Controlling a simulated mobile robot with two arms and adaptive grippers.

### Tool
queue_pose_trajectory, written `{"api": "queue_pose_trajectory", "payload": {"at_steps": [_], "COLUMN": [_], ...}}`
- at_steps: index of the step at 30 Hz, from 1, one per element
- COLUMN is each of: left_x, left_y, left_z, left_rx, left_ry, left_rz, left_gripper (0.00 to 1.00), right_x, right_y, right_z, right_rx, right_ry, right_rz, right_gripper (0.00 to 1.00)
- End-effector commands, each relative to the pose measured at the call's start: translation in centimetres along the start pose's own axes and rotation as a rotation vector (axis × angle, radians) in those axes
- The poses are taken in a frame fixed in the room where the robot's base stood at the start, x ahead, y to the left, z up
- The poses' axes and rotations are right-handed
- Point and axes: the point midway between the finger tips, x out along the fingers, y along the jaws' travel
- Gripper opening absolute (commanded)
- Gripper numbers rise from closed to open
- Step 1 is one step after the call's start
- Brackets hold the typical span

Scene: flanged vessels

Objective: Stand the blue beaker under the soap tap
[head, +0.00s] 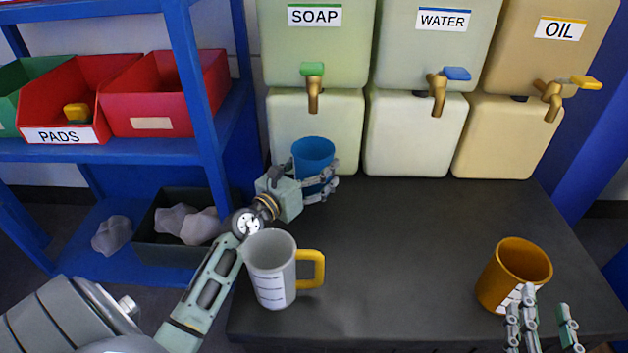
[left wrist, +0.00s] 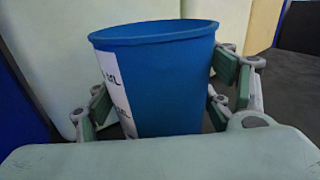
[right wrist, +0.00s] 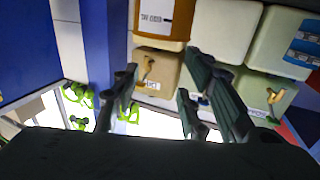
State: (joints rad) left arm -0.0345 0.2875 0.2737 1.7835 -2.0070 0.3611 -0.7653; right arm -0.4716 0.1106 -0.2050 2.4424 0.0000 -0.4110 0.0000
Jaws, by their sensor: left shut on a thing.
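The blue beaker (head: 313,152) stands upright at the back left of the dark table, just below the soap tap (head: 313,88), which has a green handle. My left gripper (head: 318,185) is shut around the beaker from the front left. In the left wrist view the beaker (left wrist: 165,85) sits between the fingers, its white label facing left; its base is hidden. Whether it touches the table I cannot tell. My right gripper (head: 545,325) is open and empty at the front right, near the orange mug; it also shows in the right wrist view (right wrist: 160,85).
A white mug (head: 268,270) with a yellow handle stands beside my left forearm. An orange mug (head: 505,285) stands at the right. Water (head: 437,90) and oil (head: 552,92) taps line the back. The table's middle (head: 420,240) is clear. A blue shelf (head: 190,80) holds red bins.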

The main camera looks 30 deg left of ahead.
Motion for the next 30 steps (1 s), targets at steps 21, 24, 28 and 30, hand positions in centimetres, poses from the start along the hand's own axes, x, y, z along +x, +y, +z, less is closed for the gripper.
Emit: {"api": "queue_pose_trajectory", "payload": {"at_steps": [21, 24, 28, 30], "left_x": [0.0, 0.0, 0.0, 0.0], "left_y": [0.2, 0.2, 0.2, 0.2], "left_z": [-3.4, -3.4, -3.4, -3.5], "left_rx": [-0.001, -0.001, 0.0, 0.0], "left_ry": [-0.002, -0.002, -0.002, -0.002], "left_rz": [0.001, 0.001, 0.001, 0.001], "left_gripper": [0.14, 0.14, 0.14, 0.14], "right_x": [-3.2, -3.2, -3.2, -3.3], "right_y": [-1.4, -1.4, -1.4, -1.4], "right_z": [-11.7, -11.7, -11.7, -11.8], "right_rx": [0.02, 0.02, 0.02, 0.02], "right_ry": [0.627, 0.628, 0.627, 0.635], "right_rz": [-0.033, -0.033, -0.033, -0.033], "right_gripper": [0.4, 0.4, 0.4, 0.4]}}
